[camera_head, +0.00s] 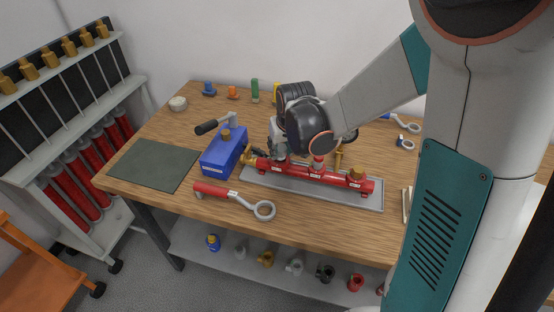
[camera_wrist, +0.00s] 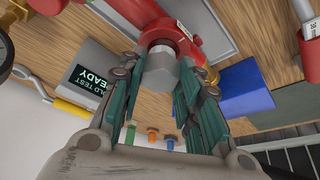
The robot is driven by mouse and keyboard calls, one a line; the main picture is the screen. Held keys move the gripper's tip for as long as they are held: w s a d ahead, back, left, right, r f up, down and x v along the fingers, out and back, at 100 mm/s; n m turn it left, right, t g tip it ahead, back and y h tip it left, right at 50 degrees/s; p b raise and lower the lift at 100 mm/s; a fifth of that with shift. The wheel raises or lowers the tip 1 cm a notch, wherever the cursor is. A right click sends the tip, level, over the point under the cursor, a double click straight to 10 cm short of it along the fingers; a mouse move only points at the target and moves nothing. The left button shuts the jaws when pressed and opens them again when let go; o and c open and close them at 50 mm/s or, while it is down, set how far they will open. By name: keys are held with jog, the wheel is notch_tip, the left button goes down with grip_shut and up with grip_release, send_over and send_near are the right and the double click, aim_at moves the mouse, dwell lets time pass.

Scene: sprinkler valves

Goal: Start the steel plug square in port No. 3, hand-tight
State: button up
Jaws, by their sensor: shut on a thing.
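The steel plug (camera_wrist: 160,74) is a grey hex-headed piece between the teal fingers of my gripper (camera_wrist: 160,80) in the wrist view. Its far end meets the mouth of a red port on the manifold (camera_wrist: 135,14); I cannot tell how far it is inside. It looks roughly in line with the port. In the head view my gripper (camera_head: 279,150) points down at the left part of the red manifold (camera_head: 328,177), and the plug is hidden there. The port numbers are too small to read.
The manifold lies on a grey tray (camera_head: 288,188). A blue pump box (camera_head: 222,157) with a lever stands close to its left end. A red-handled tool with a ring (camera_head: 234,198) lies in front. A green mat (camera_head: 153,164) covers the left of the bench. Coloured fittings stand at the back.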

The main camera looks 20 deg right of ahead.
aim_at(282, 148)
dwell(0.4)
notch_tip(282, 148, up, 6)
jog(key=n+y+p, duration=0.1)
jog(key=n+p, duration=0.3)
jog(key=shift+w+d+r+y, duration=0.15)
jog(key=shift+y, duration=0.25)
jog(key=shift+r+n+p, duration=0.4)
jog(key=shift+n+p, duration=0.1)
jog(key=shift+n, duration=0.2)
jog(key=shift+f, duration=0.1)
jog(key=shift+f+b, duration=3.05)
jog(key=shift+f, duration=0.4)
jog(key=shift+f+b, duration=1)
jog(key=shift+f, duration=0.05)
jog(key=shift+m+h, duration=0.5)
jog(key=shift+m, duration=1.1)
